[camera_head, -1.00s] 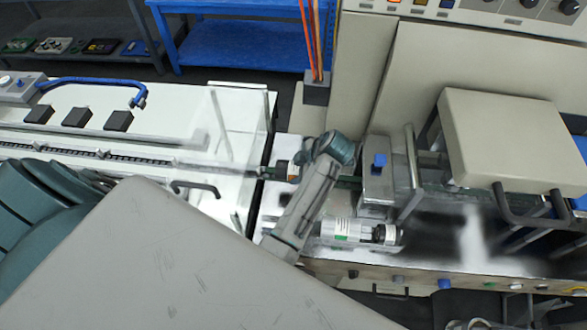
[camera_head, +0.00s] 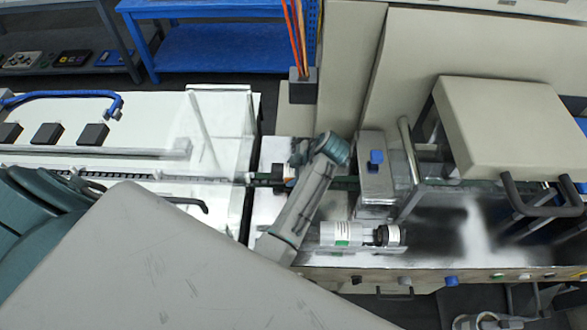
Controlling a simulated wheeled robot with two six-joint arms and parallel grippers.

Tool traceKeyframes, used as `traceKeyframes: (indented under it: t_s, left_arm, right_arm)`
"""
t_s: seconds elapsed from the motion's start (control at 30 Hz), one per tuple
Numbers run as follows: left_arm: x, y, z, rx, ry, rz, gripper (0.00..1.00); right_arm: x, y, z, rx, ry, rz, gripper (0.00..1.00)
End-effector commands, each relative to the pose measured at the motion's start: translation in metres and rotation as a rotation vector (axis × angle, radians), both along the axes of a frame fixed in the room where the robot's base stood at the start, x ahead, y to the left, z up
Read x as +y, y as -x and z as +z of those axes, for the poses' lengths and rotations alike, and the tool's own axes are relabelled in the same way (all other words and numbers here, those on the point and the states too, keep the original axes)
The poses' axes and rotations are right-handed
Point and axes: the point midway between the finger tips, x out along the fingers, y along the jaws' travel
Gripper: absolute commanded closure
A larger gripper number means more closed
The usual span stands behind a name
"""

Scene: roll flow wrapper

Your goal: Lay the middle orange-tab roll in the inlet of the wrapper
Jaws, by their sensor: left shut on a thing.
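The gripper is low over the chain line, left of the wrapper's metal block with a blue knob (camera_head: 376,157). Whether the held thing touches the line below cannot be told. My right gripper is not in view.
A white cylinder with a green mark (camera_head: 342,233) lies on the wrapper's front ledge, beside a black-and-white round part (camera_head: 390,235). A beige hood (camera_head: 508,128) with a black handle stands at right.

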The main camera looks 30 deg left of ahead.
Motion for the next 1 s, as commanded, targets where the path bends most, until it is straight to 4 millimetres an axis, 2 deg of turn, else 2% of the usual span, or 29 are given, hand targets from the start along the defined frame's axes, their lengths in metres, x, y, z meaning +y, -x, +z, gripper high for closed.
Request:
traceKeyframes:
  t_s: [0.03,0.13,0.47,0.5,0.6,1.0]
  left_arm:
    - [0.000,0.000,-0.007,-0.001,-0.001,0.000,0.79]
    - [0.000,-0.001,-0.012,-0.002,-0.001,0.000,0.79]
    - [0.000,-0.001,-0.013,-0.001,-0.001,0.000,0.79]
    - [0.000,-0.001,-0.013,-0.001,-0.001,0.000,0.38]
    - [0.000,0.000,-0.013,-0.001,-0.001,0.000,0.20]
    - [0.000,-0.002,-0.008,0.000,0.000,-0.002,0.20]
  right_arm:
    - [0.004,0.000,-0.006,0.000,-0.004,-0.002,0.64]
    - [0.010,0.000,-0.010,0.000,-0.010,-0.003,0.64]
    - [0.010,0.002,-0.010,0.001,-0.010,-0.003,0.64]
    - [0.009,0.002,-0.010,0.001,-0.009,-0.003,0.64]
    - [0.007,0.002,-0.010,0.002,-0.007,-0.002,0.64]
    - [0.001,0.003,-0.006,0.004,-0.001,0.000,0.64]
